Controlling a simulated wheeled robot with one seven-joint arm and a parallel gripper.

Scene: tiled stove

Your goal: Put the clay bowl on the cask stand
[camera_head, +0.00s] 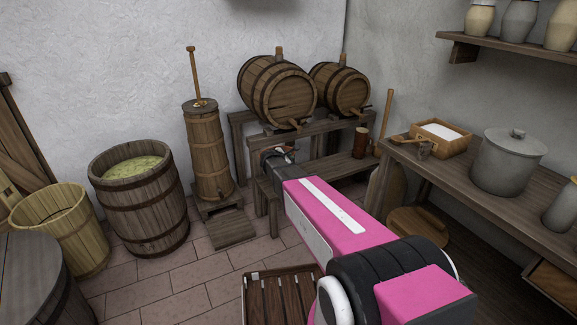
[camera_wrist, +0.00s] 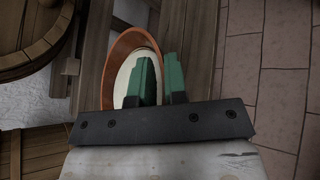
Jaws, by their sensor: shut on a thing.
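The clay bowl (camera_wrist: 121,44), orange-brown outside and pale inside, shows in the wrist view. My gripper (camera_wrist: 160,62) is shut on its right wall, with one green finger inside the bowl and one outside. In the head view my gripper (camera_head: 272,156) is at the left end of the cask stand (camera_head: 340,126), in front of its upper beam and over the left part of its lower shelf. The bowl cannot be made out clearly there. The dark wooden stand bears two casks on top. I cannot tell whether the bowl touches the shelf.
The casks (camera_head: 276,92) lie above my gripper. A brown mug (camera_head: 360,143) stands on the lower shelf at right, where bare shelf shows. A wooden churn (camera_head: 208,150) stands close at left. A worktable (camera_head: 460,195) with a grey pot (camera_head: 508,165) is at right.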

